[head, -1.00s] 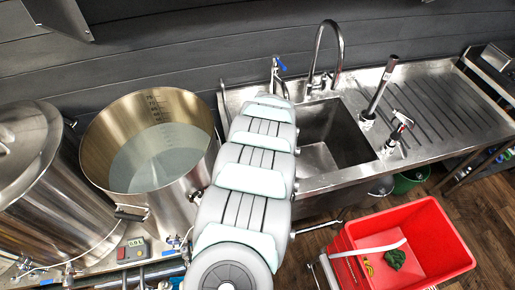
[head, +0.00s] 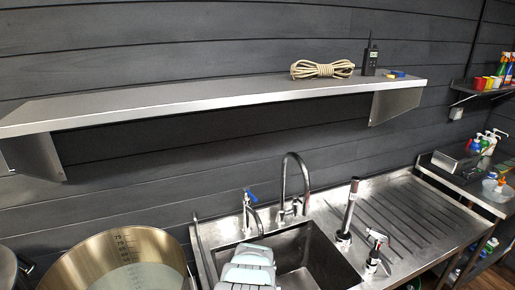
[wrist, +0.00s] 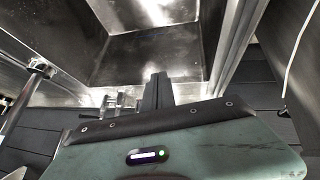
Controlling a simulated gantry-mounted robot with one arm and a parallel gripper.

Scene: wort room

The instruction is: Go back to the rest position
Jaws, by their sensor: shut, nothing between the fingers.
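My gripper (wrist: 158,92) shows in the wrist view as dark fingers held together beyond its green-grey body, with nothing between them. In the head view only a part of my pale arm shows, at the bottom edge in front of the sink (head: 318,262); the gripper itself is out of that view. In the wrist view, bare steel surfaces (wrist: 150,55) with a box-like recess fill the upper part beyond the fingers. How far the fingers are from the steel I cannot tell.
A steel wall shelf (head: 215,95) carries coiled rope (head: 322,68) and a radio (head: 371,58). Below are a tall tap (head: 300,180), a blue-handled tap (head: 247,212), upright tools (head: 347,215) and a ribbed drainboard (head: 415,220). A large open pot (head: 105,250) stands left.

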